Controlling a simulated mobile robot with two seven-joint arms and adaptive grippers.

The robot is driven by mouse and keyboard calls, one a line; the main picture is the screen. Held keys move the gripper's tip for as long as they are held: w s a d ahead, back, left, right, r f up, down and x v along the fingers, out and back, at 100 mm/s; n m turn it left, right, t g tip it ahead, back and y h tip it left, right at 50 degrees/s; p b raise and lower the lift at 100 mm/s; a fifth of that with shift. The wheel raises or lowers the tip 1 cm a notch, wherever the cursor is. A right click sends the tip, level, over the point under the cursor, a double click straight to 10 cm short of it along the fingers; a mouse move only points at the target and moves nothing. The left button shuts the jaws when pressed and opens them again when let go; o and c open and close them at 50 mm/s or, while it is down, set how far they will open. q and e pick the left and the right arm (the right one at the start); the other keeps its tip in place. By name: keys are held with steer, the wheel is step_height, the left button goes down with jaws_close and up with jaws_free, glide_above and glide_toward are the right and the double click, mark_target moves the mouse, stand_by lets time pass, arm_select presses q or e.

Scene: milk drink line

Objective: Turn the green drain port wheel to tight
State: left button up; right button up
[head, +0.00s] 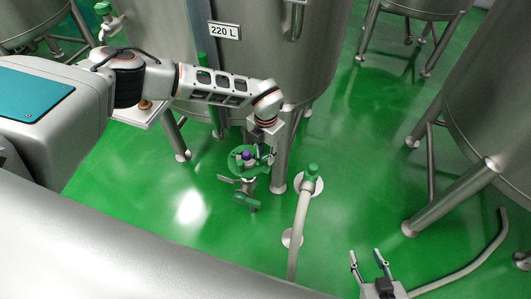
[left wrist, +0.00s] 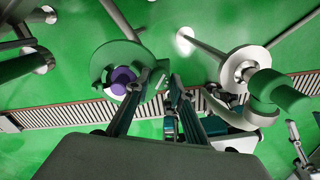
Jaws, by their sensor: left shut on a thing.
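A green wheel (head: 236,163) with a purple hub (head: 246,155) sits on pipework under the 220 L tank. It also shows in the left wrist view (left wrist: 101,62), left of the fingers. My left gripper (head: 264,155) is at the right side of this wheel. In the left wrist view my left gripper (left wrist: 160,80) is shut on the wheel's rim, with its fingers partly covering the rim. Any tight mark on the wheel cannot be made out. My right gripper (head: 366,258) is open and empty above the floor, well away from the wheel.
A steel tank (head: 270,60) with legs stands right behind the wheel. Green floor lies open at the left.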

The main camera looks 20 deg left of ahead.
mark_target(266, 156)
arm_select(q)
steer(key=m, duration=0.5)
steer(key=shift+m, duration=0.3)
steer(key=m, duration=0.4)
steer(key=shift+m, duration=0.7)
steer(key=o, duration=1.1)
step_height(266, 156, up, 12)
